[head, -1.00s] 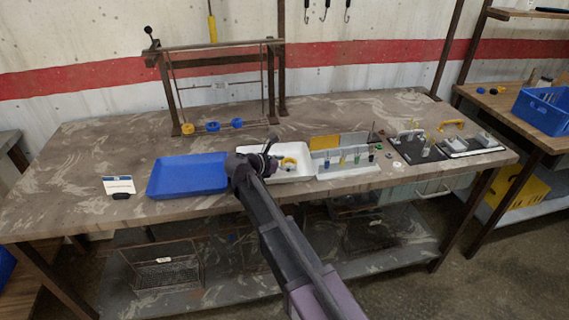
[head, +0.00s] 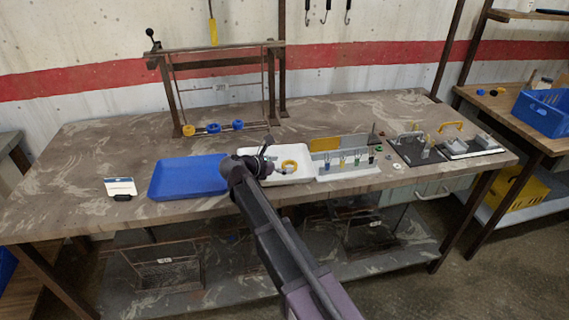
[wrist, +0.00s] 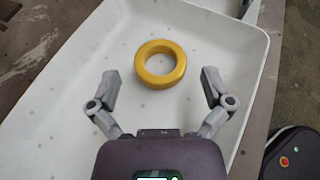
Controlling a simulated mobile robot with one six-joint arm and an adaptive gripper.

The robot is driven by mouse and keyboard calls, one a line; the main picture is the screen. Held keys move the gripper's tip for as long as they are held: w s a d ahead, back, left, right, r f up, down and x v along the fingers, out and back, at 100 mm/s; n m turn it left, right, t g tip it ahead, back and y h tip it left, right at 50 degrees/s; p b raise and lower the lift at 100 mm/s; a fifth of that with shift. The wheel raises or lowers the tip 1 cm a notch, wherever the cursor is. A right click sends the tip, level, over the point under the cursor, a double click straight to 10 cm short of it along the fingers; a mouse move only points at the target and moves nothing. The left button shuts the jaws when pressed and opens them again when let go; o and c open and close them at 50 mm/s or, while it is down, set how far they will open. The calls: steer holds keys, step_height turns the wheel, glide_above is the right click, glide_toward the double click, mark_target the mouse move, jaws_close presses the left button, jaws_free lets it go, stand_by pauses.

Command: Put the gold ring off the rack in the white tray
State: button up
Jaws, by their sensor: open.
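A gold ring (wrist: 160,64) lies flat in the white tray (wrist: 60,118), away from the tray walls. It also shows in the head view (head: 289,165), inside the white tray (head: 303,152). My gripper (wrist: 160,82) is open and empty above the tray, with its fingers spread wide and the ring lying beyond and between the fingertips, clear of both. In the head view my wrist partly covers the tray's left part. The rack (head: 215,47) stands at the back left, with a yellow ring (head: 189,130) and two blue rings (head: 213,128) low at its rail.
A blue tray (head: 187,177) lies left of the white tray. A holder with several small coloured pieces (head: 347,170) stands right of it. Black plates with fittings (head: 470,146) lie farther right. The table between the rack and trays is clear.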

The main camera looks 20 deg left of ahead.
steer(key=p+v, duration=0.3)
steer(key=v, duration=0.7)
steer(key=shift+s+a+p, duration=0.1)
steer(key=shift+p, duration=0.2)
steer(key=shift+a, duration=0.1)
